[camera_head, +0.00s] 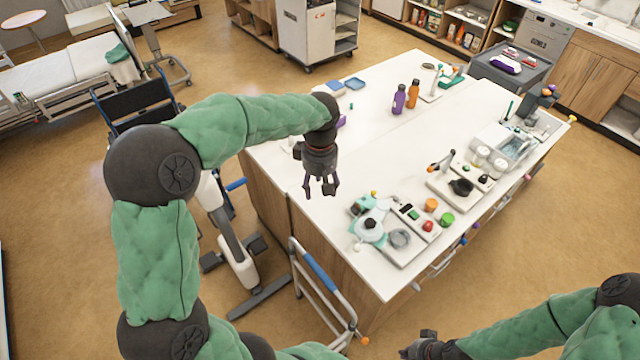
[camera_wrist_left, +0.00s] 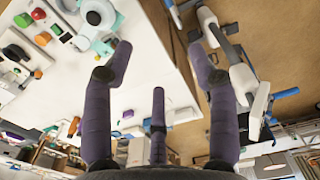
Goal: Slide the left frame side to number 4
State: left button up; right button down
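A grey metal frame side with a blue grip (camera_head: 322,275) stands upright against the near left side of the white-topped table; its lower part runs out of the bottom of the head view. No number can be read on it. My left gripper (camera_head: 321,188) hangs above the table's left part, up and away from the frame side, its fingers spread. In the left wrist view its fingers (camera_wrist_left: 160,52) are apart with nothing between them. My right gripper (camera_head: 418,345) is at the bottom edge, partly cut off; its fingers are too unclear to judge.
The white table (camera_head: 290,225) holds a teal-and-white device (camera_head: 368,225), small trays, and purple (camera_head: 399,99) and orange (camera_head: 412,95) bottles. A white wheeled column (camera_head: 240,262) stands left of the table. The tabletop around my left gripper is mostly clear.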

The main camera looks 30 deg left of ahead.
pick_arm(q)
jog(key=shift+r, duration=0.1)
notch_tip(320, 180, up, 7)
jog(key=p, duration=0.4)
dwell(0.6)
dwell(0.3)
